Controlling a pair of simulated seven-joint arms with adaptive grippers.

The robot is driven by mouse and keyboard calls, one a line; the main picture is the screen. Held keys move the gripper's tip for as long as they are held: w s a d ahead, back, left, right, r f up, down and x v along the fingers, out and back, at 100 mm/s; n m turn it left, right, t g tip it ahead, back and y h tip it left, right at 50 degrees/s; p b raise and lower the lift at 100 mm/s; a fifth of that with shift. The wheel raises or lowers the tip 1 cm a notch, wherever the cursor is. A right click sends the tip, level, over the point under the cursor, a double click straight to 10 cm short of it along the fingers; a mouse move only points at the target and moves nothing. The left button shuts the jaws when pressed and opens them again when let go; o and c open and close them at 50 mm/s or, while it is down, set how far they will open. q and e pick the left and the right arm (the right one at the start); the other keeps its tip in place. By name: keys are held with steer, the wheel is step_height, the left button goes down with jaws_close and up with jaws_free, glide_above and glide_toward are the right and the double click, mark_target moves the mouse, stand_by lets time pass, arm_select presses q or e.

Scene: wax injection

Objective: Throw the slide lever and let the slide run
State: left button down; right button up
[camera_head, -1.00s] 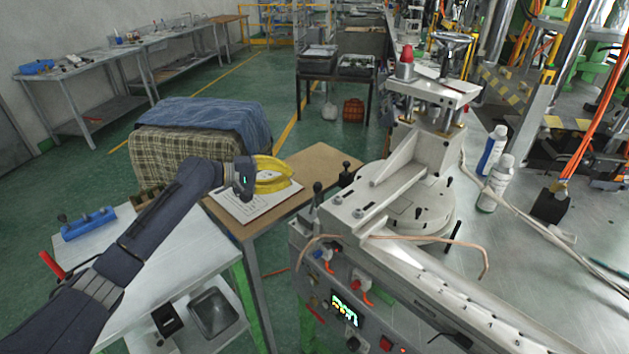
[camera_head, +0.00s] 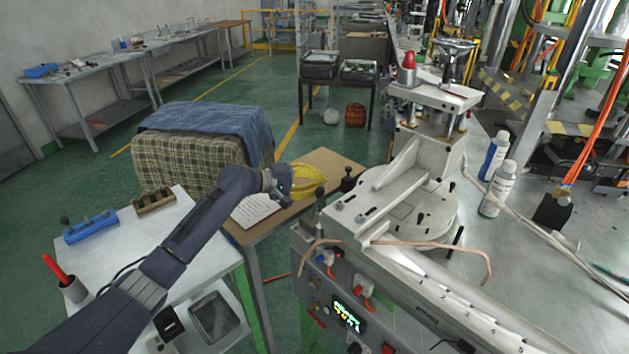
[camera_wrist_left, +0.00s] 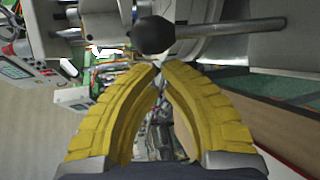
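My left gripper (camera_head: 322,180) has yellow fingers. In the left wrist view its fingertips (camera_wrist_left: 160,66) meet, with only an empty gap between the bowed fingers behind them. A black ball knob (camera_wrist_left: 152,35) on a metal rod shows just beyond the tips, apart from them as far as I can tell. In the head view a lever with a black knob (camera_head: 319,192) stands at the machine's near left corner, close to the gripper. Another black knob (camera_head: 347,170) stands just behind it. The grey machine (camera_head: 400,262) carries a round plate (camera_head: 432,212). My right gripper is out of view.
A brown board table (camera_head: 330,160) lies under the left gripper with a paper sheet (camera_head: 253,209) on it. Two bottles (camera_head: 497,188) stand right of the machine.

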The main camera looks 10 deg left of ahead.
mark_target(317, 203)
arm_select(q)
steer(key=shift+s+a+r, duration=0.1)
steer(key=shift+s+r, duration=0.05)
steer(key=shift+s, duration=0.5)
steer(key=shift+s+a+r, duration=0.1)
steer(key=shift+s+r, duration=0.05)
steer(key=shift+s, duration=0.45)
steer(key=shift+d, duration=0.15)
steer(key=shift+s+a+r+h, duration=0.15)
steer(key=shift+s+a+h, duration=0.05)
steer(key=shift+a+h, duration=0.1)
